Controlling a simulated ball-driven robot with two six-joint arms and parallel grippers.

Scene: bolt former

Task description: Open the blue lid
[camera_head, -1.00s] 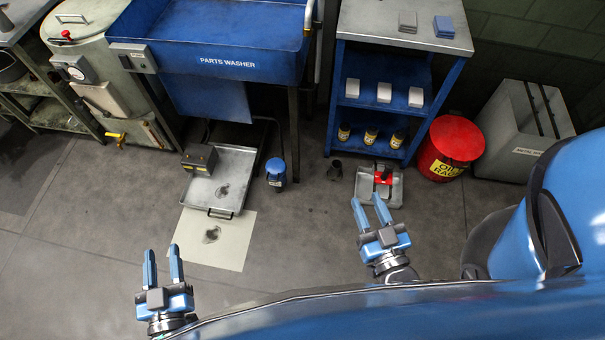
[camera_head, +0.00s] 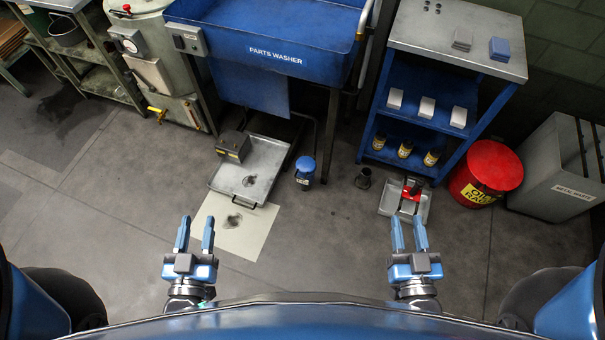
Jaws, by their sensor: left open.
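The blue parts washer (camera_head: 290,50) stands at the top of the head view, its upper part cut off by the frame edge. I cannot tell a separate lid on it. A small canister with a blue top (camera_head: 305,166) stands on the floor below it, upright. My left gripper (camera_head: 195,232) is open and empty, in front of a pale mat.
A metal tray (camera_head: 268,165) lies under the washer, partly on the stained mat (camera_head: 225,242). A blue shelf cart (camera_head: 450,70), a red oily-rags bin (camera_head: 488,168) and a grey metal-waste box (camera_head: 555,170) stand right.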

